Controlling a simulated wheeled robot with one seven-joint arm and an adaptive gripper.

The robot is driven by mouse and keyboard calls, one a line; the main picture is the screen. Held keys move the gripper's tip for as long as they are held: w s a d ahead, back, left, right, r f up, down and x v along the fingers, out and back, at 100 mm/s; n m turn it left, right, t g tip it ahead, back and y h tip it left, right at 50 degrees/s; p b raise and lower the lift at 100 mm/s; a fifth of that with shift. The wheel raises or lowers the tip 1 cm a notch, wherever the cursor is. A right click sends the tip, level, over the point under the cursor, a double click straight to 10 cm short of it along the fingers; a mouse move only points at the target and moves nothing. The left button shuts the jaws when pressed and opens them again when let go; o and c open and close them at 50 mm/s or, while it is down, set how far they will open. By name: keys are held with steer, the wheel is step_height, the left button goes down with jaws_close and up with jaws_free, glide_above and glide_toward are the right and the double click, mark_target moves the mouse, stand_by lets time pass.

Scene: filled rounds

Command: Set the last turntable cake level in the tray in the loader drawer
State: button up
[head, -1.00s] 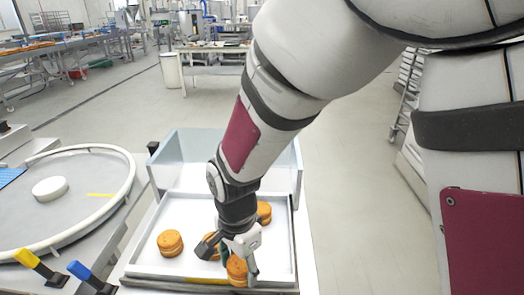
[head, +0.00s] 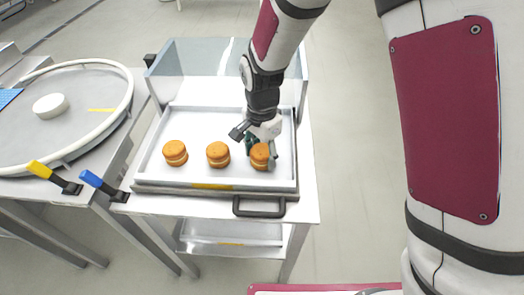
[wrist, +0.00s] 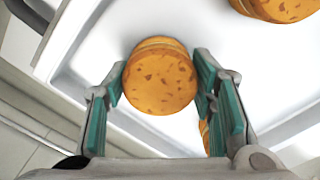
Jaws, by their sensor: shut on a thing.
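The held turntable cake (head: 260,156) is a round, orange-brown filled round at the front right of the white tray (head: 205,121). My gripper (head: 262,148) is shut on it. In the wrist view the cake (wrist: 160,80) sits between the two green-padded fingers, its speckled top facing the camera and a strip of its side showing. I cannot tell whether its underside touches the tray or is fully level. Two similar cakes stand upright in the tray to its left, a middle cake (head: 218,155) and a left cake (head: 175,153). The tray sits in the loader drawer (head: 200,188).
A grey turntable (head: 85,85) with a white disc (head: 50,106) and a pale rim stands at left. Yellow-handled (head: 42,171) and blue-handled (head: 95,182) levers stick out near the drawer's left. A clear-walled guard (head: 195,58) rises behind the tray. The tray's back left is free.

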mark_target(262, 150)
steer(key=o, duration=0.8)
steer(key=shift+f, duration=0.1)
steer(key=s+d+r+n, duration=0.1)
steer(key=d+r, duration=0.2)
steer(key=r, duration=0.6)
steer(key=s+d+r+n, duration=0.1)
steer(key=s+d+r, duration=0.15)
steer(key=r, duration=0.65)
steer(key=s+d+r+n+t, duration=0.1)
steer(key=s+d+r+n, duration=0.1)
steer(key=s+d, duration=0.3)
steer(key=s+d+r+n+t, duration=0.1)
steer(key=s+d+r+n, duration=0.1)
steer(key=s+d, duration=0.3)
steer(key=s+d+r+n+t, duration=0.1)
steer(key=s+d+r+n, duration=0.1)
steer(key=s, duration=0.7)
steer(key=shift+d+n+t+p, duration=0.35)
steer(key=shift+d+n, duration=0.35)
steer(key=shift+d, duration=0.7)
